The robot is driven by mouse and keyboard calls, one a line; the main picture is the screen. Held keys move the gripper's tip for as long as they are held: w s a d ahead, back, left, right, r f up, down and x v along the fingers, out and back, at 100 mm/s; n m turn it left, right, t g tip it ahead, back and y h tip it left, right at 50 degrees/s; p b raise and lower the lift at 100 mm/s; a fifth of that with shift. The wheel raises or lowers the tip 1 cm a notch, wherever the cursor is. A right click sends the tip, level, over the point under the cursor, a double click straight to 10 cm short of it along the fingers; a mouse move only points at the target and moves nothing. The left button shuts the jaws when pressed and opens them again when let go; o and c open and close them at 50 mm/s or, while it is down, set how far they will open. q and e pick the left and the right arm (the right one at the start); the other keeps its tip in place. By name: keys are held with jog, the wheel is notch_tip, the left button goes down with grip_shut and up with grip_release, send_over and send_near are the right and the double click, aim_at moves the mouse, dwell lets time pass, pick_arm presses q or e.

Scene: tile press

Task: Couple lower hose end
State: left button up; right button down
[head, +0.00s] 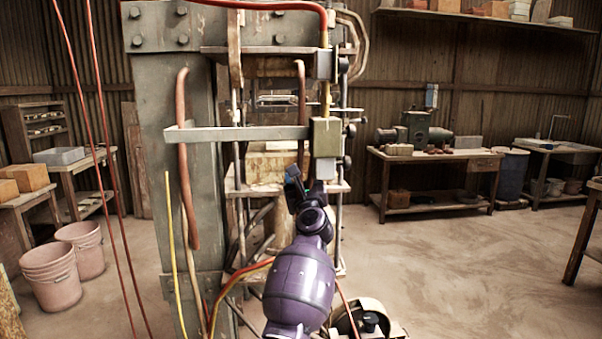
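A tall grey press frame (186,75) stands left of centre in the head view. A reddish-brown hose (182,150) hangs down its front, passing behind a grey horizontal bar. A second reddish hose (301,110) runs down toward my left gripper (299,187). A grey block (326,135) with dark knobs is just above and right of the gripper. My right gripper is not in view.
An orange hose (238,277) curves low beside the press. Pink buckets (49,274) stand on the floor at left. Thin red lines hang at the left front. A workbench (436,155) with machines stands at the back right.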

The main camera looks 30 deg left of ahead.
pick_arm(q)
jog(key=shift+w+a+r, duration=0.15)
jog(key=shift+w+a, duration=0.1)
jog(key=shift+w, duration=0.05)
jog(key=shift+s, duration=0.1)
jog(key=shift+c, duration=0.8)
grip_shut()
jog(key=shift+w+a+b, duration=0.35)
jog(key=shift+w, duration=0.2)
jog(key=shift+b+x, duration=0.35)
jog(key=shift+x, duration=0.55)
jog(key=shift+c, duration=1.5)
grip_release()
jog(key=shift+w, duration=0.1)
jog(key=o, duration=0.5)
jog(key=shift+w+a+f, duration=0.15)
jog(key=shift+w+f, duration=0.05)
jog(key=shift+f, duration=0.15)
jog(key=shift+c, duration=0.2)
jog(key=shift+s, duration=0.1)
